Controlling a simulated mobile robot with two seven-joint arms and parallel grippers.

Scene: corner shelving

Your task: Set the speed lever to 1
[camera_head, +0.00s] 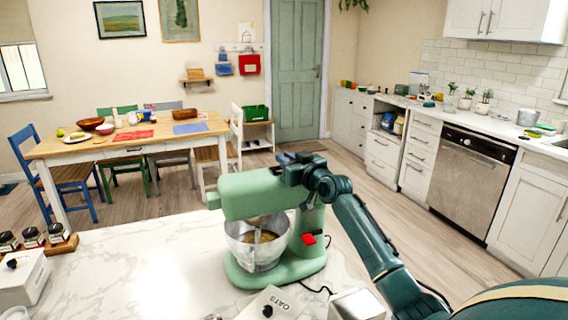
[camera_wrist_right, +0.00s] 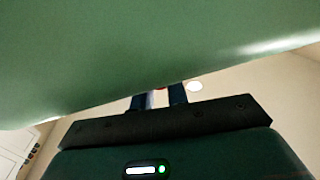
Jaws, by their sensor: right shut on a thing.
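The green stand mixer (camera_head: 250,192) stands on the marble counter with its steel bowl (camera_head: 258,242) under the head. A red part (camera_head: 309,239) shows low on its stand. My right gripper (camera_head: 298,168) is at the rear of the mixer head, on its far side. In the right wrist view the mixer head (camera_wrist_right: 150,50) fills the top, and my right gripper's fingers (camera_wrist_right: 160,96) reach up behind its lower edge. They are shut on a small part, apparently the speed lever, mostly hidden; a bit of red shows between them. My left gripper is not in view.
Small jars (camera_head: 32,237) are at the left. The marble counter (camera_head: 150,265) left of the mixer is mostly clear.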

